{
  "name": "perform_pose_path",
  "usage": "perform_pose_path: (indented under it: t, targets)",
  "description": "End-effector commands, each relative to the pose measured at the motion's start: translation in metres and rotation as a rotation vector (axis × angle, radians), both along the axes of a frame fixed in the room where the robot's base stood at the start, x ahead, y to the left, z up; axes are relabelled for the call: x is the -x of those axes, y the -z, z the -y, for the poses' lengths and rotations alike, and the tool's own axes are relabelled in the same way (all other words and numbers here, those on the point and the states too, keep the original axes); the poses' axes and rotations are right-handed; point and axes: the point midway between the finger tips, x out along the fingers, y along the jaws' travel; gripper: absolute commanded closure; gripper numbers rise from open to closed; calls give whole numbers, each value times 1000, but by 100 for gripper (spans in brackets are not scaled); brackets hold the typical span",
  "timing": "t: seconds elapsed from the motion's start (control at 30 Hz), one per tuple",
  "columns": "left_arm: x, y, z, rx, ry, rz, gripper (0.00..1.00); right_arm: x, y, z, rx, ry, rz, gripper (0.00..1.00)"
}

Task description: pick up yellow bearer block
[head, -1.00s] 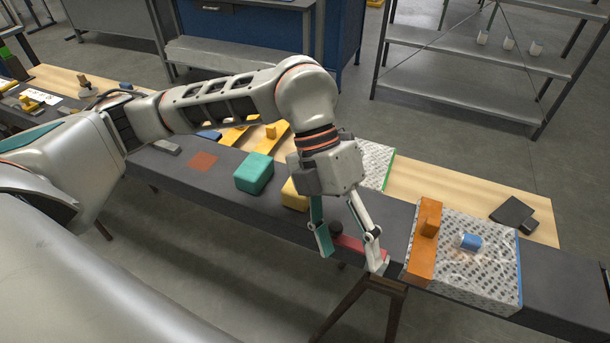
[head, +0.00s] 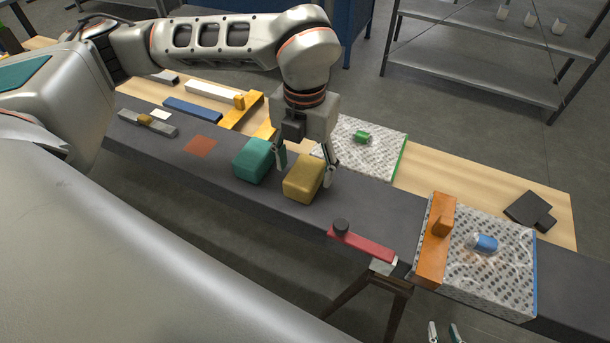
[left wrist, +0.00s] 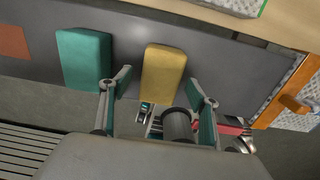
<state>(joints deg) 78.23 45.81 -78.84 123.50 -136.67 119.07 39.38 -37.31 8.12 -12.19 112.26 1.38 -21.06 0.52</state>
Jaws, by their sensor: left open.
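The yellow bearer block (head: 303,180) lies on the dark beam, right of the teal block (head: 254,160). My left gripper (head: 304,172) is open above the yellow block, one finger on each side of it in the head view. In the left wrist view the yellow block (left wrist: 163,73) lies ahead between the open fingers (left wrist: 158,80), and the teal block (left wrist: 84,60) is left of them. I cannot tell whether the fingers touch the block. Fingertips of my right gripper (head: 444,333) show apart at the bottom edge of the head view, with nothing seen between them.
An orange bracket (head: 434,250) stands on a patterned pad with a blue cylinder (head: 486,243). A green piece (head: 361,137) lies on another patterned pad behind.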

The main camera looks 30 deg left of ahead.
Motion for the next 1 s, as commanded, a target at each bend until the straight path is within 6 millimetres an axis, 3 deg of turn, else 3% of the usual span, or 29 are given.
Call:
perform_pose_path:
  t: [0.2,0.47,0.6,1.0]
  targets:
    - [0,25,1,1,-1,-2,39,-1,-2,0,0,0,1,74]
    - [0,26,1,1,0,-1,39,-2,-3,0,-1,0,4,74]
    - [0,26,1,1,0,-1,74,-2,-4,-1,-2,1,6,74]
    - [0,24,1,1,0,0,74,-3,-5,-1,-3,2,9,74]
